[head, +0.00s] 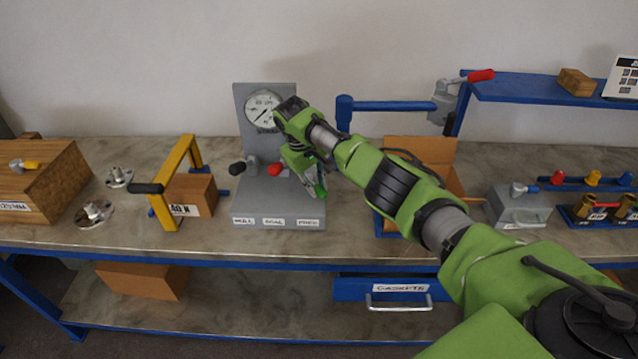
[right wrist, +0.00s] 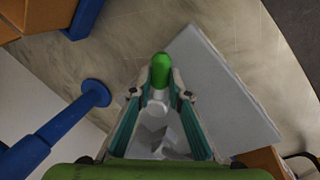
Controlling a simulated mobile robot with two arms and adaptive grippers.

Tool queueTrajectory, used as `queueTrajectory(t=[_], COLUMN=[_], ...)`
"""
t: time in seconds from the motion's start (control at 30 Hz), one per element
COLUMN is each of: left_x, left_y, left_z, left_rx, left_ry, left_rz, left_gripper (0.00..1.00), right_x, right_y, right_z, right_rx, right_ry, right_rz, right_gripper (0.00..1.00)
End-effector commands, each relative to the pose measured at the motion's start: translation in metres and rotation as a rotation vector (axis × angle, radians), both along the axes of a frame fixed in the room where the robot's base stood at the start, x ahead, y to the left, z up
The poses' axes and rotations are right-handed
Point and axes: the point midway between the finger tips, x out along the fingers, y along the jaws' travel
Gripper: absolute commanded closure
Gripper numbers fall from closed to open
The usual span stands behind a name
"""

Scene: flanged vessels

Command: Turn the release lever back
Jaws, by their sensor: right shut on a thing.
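A grey gauge stand (head: 262,205) stands on the bench, with a round dial (head: 263,108) on its back plate. A lever with a black knob (head: 238,168) and a red knob (head: 275,169) show on it at left and middle. My right gripper (head: 313,178) is at the stand's right side, shut on a lever with a green knob (head: 321,191). In the right wrist view the green knob (right wrist: 160,70) sticks out between the fingertips of my gripper (right wrist: 160,92). The lever's pivot is hidden by my gripper. My left gripper is out of view.
A yellow frame (head: 166,205) with a black handle stands left of the stand. A blue post with an arm (head: 390,106) rises behind my right arm, near an open cardboard box (head: 447,153). Flanges (head: 95,213) lie further left. A wooden crate (head: 45,185) is at far left.

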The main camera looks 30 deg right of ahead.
Motion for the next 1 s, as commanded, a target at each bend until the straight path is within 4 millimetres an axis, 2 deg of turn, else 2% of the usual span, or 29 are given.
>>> queueTrajectory(t=[0.4, 1.0], left_x=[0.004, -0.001], left_y=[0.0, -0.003], left_z=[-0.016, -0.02], left_rx=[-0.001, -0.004], left_ry=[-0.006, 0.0], left_rz=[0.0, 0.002], left_gripper=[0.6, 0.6], right_x=[0.002, 0.003], right_y=[0.013, 0.015], right_z=[-0.002, 0.001], right_rx=[0.001, 0.001], right_ry=[0.001, -0.003], right_rz=[-0.235, -0.285], right_gripper=[1.0, 1.0])
